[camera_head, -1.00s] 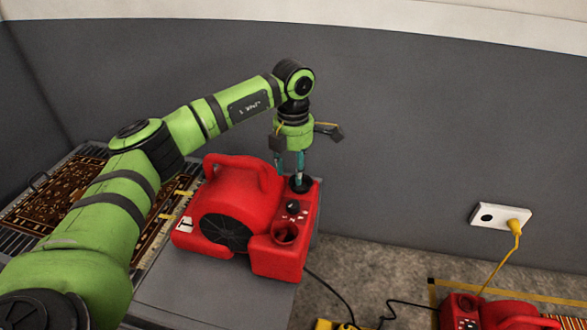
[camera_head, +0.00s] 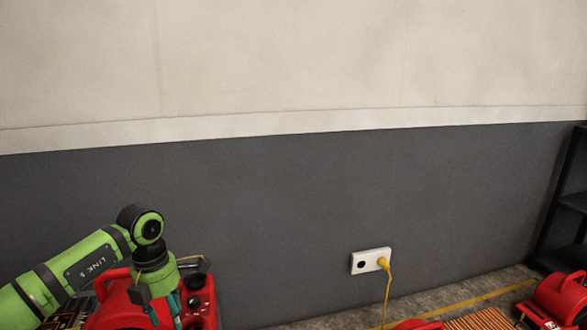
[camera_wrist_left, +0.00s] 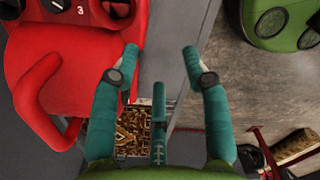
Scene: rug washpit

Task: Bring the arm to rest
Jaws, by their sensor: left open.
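My left arm comes in at the lower left of the head view. Its left gripper (camera_head: 172,306) points down in front of the red blower (camera_head: 112,308), overlapping its body there. In the wrist view the teal fingers of the left gripper (camera_wrist_left: 160,62) are spread, with nothing between them. The red blower (camera_wrist_left: 75,62) lies to their left there, with its handle and part of its dial panel showing. The fingers look apart from it. The blower's lower part is cut off in the head view. My right gripper is in neither view.
A white wall socket (camera_head: 370,261) holds a yellow plug and cord. A red blower (camera_head: 560,298) stands on the floor at right, near a black shelf (camera_head: 570,205). A striped rug (camera_head: 482,319) lies at the bottom. A patterned rug (camera_wrist_left: 132,135) shows below the fingers.

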